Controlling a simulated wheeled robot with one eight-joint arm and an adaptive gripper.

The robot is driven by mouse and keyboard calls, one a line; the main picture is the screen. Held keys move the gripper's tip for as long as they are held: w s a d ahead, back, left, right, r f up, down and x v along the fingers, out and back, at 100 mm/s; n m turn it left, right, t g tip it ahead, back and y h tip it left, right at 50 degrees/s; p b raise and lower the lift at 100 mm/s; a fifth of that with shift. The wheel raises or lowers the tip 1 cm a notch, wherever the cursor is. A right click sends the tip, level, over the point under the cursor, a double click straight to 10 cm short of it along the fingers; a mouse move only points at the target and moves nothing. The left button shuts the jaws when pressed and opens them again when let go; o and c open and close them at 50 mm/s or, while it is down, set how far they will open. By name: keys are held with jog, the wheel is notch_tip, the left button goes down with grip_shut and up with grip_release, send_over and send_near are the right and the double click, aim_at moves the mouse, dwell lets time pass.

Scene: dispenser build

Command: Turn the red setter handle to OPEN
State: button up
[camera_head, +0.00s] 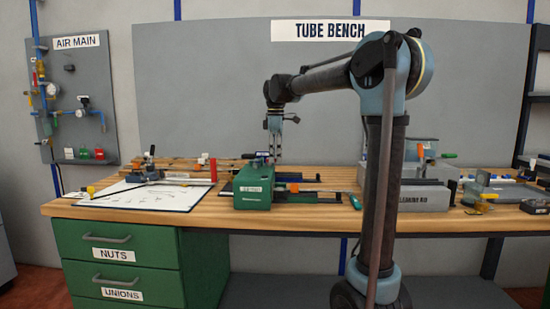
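A red upright post-like piece (213,170) stands on the bench, just left of a green box. It may be the setter handle, but I cannot be sure at this size. The green box (256,188) has a small white label too small to read surely; no OPEN mark is legible. My gripper (275,154) points down behind and above the green box's right part, apart from the red piece. Its fingers are small and partly merge with the items behind, so I cannot tell whether they are open or touching anything.
A white board (150,198) with fittings lies at the left of the wooden bench (290,215). An orange-marked rod with a teal end (355,201) extends right of the green box. A grey unit (425,197) stands behind my arm. A valve panel (75,98) hangs on the left wall.

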notch_tip(320, 180, up, 12)
dwell(0.6)
